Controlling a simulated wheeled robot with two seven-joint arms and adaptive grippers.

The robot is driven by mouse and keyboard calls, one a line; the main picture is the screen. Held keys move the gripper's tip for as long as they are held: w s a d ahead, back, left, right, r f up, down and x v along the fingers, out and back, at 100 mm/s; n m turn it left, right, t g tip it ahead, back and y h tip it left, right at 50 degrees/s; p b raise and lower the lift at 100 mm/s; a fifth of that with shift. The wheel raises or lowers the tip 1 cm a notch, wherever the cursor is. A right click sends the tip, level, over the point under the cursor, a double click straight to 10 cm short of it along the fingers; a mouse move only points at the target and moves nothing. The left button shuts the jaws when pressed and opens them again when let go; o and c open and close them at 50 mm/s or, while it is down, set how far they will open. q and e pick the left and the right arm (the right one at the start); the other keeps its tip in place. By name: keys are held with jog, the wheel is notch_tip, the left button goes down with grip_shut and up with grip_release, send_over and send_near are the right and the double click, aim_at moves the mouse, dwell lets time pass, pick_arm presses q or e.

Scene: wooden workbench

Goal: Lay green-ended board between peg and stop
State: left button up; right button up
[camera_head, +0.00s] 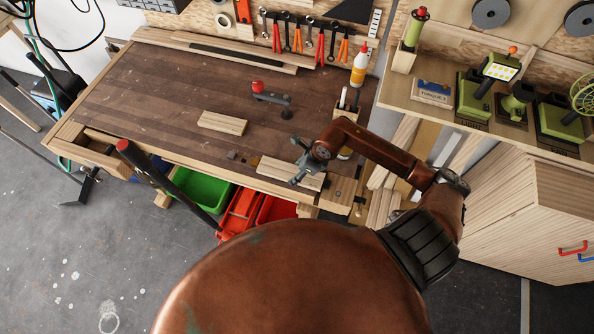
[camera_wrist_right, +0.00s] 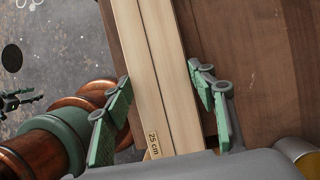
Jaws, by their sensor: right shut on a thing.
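My right gripper (camera_head: 306,168) is at the front right of the workbench. In the right wrist view its green-padded fingers (camera_wrist_right: 160,100) stand on either side of a pale board (camera_wrist_right: 155,65) marked "25 cm", and it is shut on that board. In the head view this board (camera_head: 277,168) lies low at the bench's front edge, partly behind the gripper; whether it touches the top is unclear. Another pale board (camera_head: 222,122) lies mid-bench. No green end shows on either. Small dark pieces (camera_head: 232,155) sit near the front edge; I cannot tell which are peg or stop. My left gripper is not seen.
A red-knobbed clamp (camera_head: 258,88) stands on the workbench (camera_head: 150,95) behind the boards. A glue bottle (camera_head: 360,66) and a pen holder (camera_head: 345,104) are at the back right. Green (camera_head: 200,190) and red bins (camera_head: 240,213) sit below the front edge. The bench's left half is clear.

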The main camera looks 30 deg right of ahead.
jog(key=o, duration=1.3)
jog(key=shift+c, duration=0.2)
jog(key=shift+r, duration=0.1)
jog(key=v, duration=1.2)
jog(key=shift+b, duration=0.3)
jog(key=shift+a, duration=0.1)
